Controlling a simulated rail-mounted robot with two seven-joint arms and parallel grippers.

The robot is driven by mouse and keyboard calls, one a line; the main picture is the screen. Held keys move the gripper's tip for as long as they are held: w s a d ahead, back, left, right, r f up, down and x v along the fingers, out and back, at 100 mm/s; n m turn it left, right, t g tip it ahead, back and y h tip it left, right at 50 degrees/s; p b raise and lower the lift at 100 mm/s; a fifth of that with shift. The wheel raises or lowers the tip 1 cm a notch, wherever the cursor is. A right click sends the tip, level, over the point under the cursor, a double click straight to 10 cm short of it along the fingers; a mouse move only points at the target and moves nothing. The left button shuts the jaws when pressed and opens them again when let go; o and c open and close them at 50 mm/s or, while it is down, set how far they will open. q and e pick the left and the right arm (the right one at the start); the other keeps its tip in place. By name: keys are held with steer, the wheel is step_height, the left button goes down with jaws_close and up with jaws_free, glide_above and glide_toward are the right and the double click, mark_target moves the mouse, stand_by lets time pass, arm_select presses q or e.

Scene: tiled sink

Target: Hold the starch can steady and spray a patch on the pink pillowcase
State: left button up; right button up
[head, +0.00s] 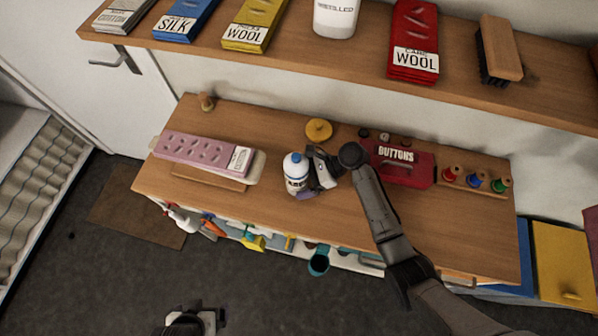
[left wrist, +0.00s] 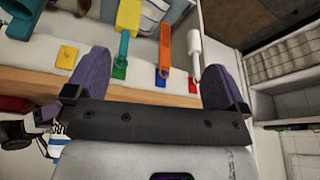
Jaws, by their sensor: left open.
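The starch can (head: 294,172), white and blue with a blue cap, is upright over the counter's middle. My right gripper (head: 306,186) reaches it from the right; a purple finger lies against its side, and the gripper looks shut on it. The pink pillowcase (head: 188,150), with a white cotton label, lies on a pale board at the counter's left. My left gripper (head: 198,318) is open and empty, low in front of the counter, well apart from can and pillowcase. Its spread purple fingers show in the left wrist view (left wrist: 157,78); part of the can (left wrist: 58,138) shows there too.
Several tools, including a teal one (head: 318,262), hang along the counter's front edge. A yellow disc (head: 319,129), a red buttons box (head: 402,165) and thread spools (head: 476,181) stand at the back and right. A shelf (head: 285,60) overhangs behind. The counter is bare near its front right.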

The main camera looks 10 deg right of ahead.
steer(key=shift+f, duration=0.15)
steer(key=c, duration=0.6)
arm_select(q)
jaws_close()
stand_by(0.7)
steer(key=shift+w, duration=0.1)
stand_by(0.6)
